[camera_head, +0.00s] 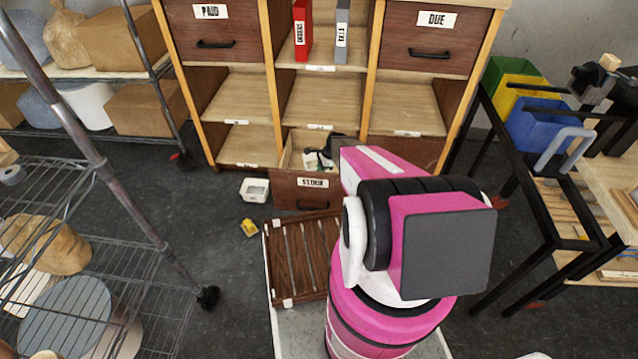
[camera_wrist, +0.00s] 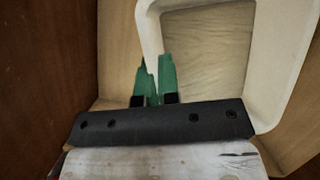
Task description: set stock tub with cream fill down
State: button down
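The head view shows the open STOCK drawer (camera_head: 299,190), with dark and white parts inside, partly hidden behind my pink arm. I cannot tell there whether the tub touches the drawer floor.
Wooden walls stand close around the gripper in the wrist view. Another whitish tub (camera_head: 255,190) and a small yellow item (camera_head: 250,229) lie on the floor left of the drawer. Wire racks stand left, a black-framed bench right.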

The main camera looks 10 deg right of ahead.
notch_tip(320, 180, down, 9)
jog(key=shift+f, duration=0.1)
dwell(0.4)
jog(key=shift+f, duration=0.1)
jog(key=c, duration=1.4)
grip_release()
jog(key=shift+o, duration=0.2)
jog(key=v, duration=1.2)
jog(key=s+a+r+n+h, duration=0.2)
jog(key=s+a+r+n, duration=0.2)
jog(key=s+r+n, duration=0.4)
jog(key=s+a+r+n+h, duration=0.2)
jog(key=s+r+n, duration=0.7)
jog(key=r, duration=1.2)
jog(key=s+a, duration=0.2)
jog(key=s, duration=0.2)
jog(key=shift+s+h, duration=0.3)
jog(key=shift+s, duration=0.05)
